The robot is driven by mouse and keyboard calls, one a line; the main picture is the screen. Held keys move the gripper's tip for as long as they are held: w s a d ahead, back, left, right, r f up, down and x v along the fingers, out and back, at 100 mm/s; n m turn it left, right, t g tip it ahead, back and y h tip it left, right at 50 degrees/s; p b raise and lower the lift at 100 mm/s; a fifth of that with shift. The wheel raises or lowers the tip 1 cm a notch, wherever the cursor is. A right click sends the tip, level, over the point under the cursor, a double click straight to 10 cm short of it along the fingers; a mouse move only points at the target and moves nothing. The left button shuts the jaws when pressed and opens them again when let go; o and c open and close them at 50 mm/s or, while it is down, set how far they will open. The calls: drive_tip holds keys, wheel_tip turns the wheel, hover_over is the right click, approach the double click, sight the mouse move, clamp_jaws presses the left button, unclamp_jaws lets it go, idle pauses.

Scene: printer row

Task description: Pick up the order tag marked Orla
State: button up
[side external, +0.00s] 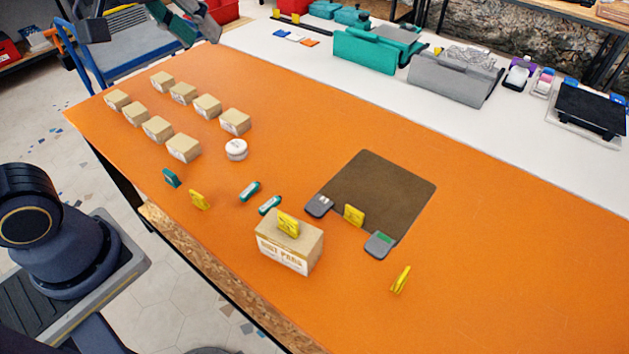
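Several small yellow tags stand on the orange table (500,270). One yellow tag (199,200) stands at the left, near the front edge. Another yellow tag (288,225) is on top of a cardboard box (290,252). A third yellow tag (353,215) is at the brown mat's near edge, between two grey pieces. One more yellow tag (401,279) stands at the right, seen nearly edge-on. Their markings are too small to read, so I cannot tell which says Orla. Dark parts of my arm's end show at the top left edge, cut off; the fingertips cannot be made out.
Several small cartons (183,148) stand in two rows at the left, with a white round item (236,149) beside them. A teal block (172,178) and two teal pieces (250,191) lie nearby. The brown mat (385,180) is mostly bare. The table's right side is clear.

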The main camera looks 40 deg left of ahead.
drive_tip(key=w+d, duration=0.7)
drive_tip(key=m+g, duration=0.4)
drive_tip(key=g, duration=0.1)
hover_over(404, 275)
drive_tip(key=s, duration=0.1)
wheel_tip(404, 275, down, 25)
drive_tip(key=f, duration=1)
drive_tip(key=shift+w+f, duration=0.25)
drive_tip(key=shift+w, duration=0.05)
drive_tip(key=f, duration=0.5)
drive_tip(key=shift+w+f, duration=0.2)
drive_tip(key=shift+f, duration=0.15)
